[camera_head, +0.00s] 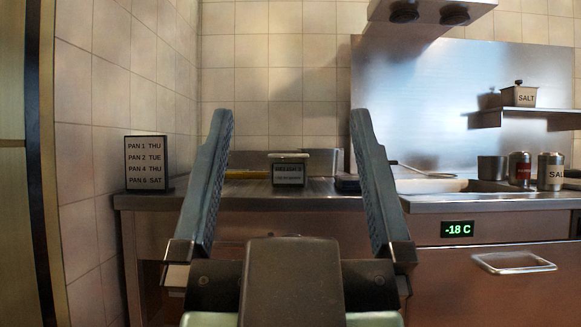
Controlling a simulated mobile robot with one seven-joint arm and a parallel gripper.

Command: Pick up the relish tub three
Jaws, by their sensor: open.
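A small tub (289,172) with a pale lid and a dark label stands on the steel counter, near the middle of the view. Its label is too small to read, so I cannot tell whether it is relish tub three. My gripper (290,115) is open and empty, with its two long grey fingers spread wide. The tub shows in the gap between the fingers, beyond my gripper and apart from it.
A dark object (347,184) sits right of the tub, partly behind my right finger.

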